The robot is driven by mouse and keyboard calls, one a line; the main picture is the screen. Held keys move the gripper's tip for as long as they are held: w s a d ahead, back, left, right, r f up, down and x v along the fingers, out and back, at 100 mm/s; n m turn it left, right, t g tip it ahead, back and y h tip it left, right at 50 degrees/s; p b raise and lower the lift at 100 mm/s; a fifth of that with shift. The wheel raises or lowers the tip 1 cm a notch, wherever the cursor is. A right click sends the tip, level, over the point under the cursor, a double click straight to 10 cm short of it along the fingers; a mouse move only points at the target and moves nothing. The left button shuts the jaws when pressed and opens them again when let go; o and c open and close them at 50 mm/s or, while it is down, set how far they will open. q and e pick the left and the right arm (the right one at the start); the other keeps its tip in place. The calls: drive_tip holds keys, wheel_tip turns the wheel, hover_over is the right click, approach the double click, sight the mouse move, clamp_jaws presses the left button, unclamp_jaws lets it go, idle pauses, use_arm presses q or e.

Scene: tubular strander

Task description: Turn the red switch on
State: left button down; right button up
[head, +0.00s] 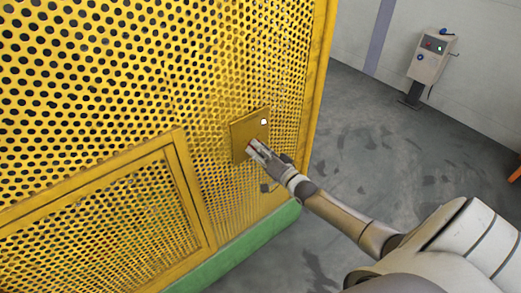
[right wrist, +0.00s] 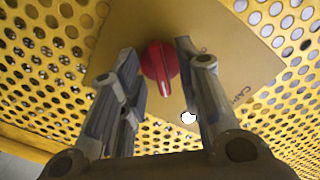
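The red switch (right wrist: 160,66) is a round red knob with a raised ridge, mounted on a yellow plate (head: 241,131) on the perforated yellow panel. In the head view it is mostly hidden by my right gripper (head: 256,148), which is at the plate. In the right wrist view my right gripper (right wrist: 157,52) is open, with one finger on each side of the knob. A gap shows between the knob and each finger; whether the fingertips touch the plate cannot be told. My left gripper is not in view.
The perforated yellow guard (head: 90,70) fills the left side, with a green base rail (head: 240,248) below. A grey control box (head: 430,60) on a post stands by the back wall. The grey floor (head: 370,140) between them is clear.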

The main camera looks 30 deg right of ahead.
drive_tip(key=s+d, duration=0.1)
drive_tip(key=s, duration=1.1)
idle(0.4)
drive_tip(key=s+a+f+n+g+h, duration=0.15)
drive_tip(key=s+f+g, duration=0.4)
drive_tip(key=f, duration=0.95)
drive_tip(key=s+a+f+n+g+h, duration=0.1)
drive_tip(key=s+a+f+n+g, duration=0.15)
drive_tip(key=s+f, duration=0.9)
drive_tip(key=s+a+f+n+g, duration=0.3)
drive_tip(key=s+a+f+g, duration=0.1)
drive_tip(key=s+f, duration=0.5)
drive_tip(key=s+a+f+n+g, duration=0.3)
drive_tip(key=s+a+f+g, duration=0.2)
drive_tip(key=s, duration=0.9)
wheel_tip(320, 180, down, 4)
drive_tip(key=shift+s+a+n+y, duration=0.3)
drive_tip(key=shift+a+y, duration=0.15)
drive_tip(key=shift+a, duration=0.65)
